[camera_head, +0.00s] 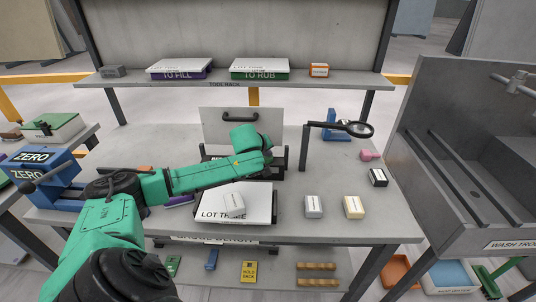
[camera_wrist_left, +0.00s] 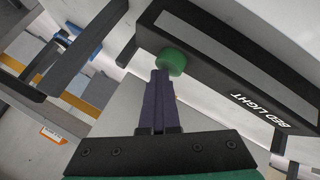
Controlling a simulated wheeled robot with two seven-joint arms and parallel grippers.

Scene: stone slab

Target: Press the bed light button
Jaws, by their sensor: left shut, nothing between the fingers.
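The bed light (camera_wrist_left: 235,75) is a dark bar with a pale strip and white "BED LIGHT" lettering in the left wrist view. A round green button (camera_wrist_left: 172,62) sticks out near its end. My left gripper (camera_wrist_left: 160,74) is shut and empty, its dark purple fingertips right beside the button; I cannot tell whether they touch. In the head view my green left arm reaches over the bench to a dark-framed unit (camera_head: 279,161), hiding much of it and the fingers. My right gripper is not in view.
A magnifier (camera_head: 352,128) on a post rises right of the dark-framed unit. A rack shelf (camera_head: 215,78) runs behind.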

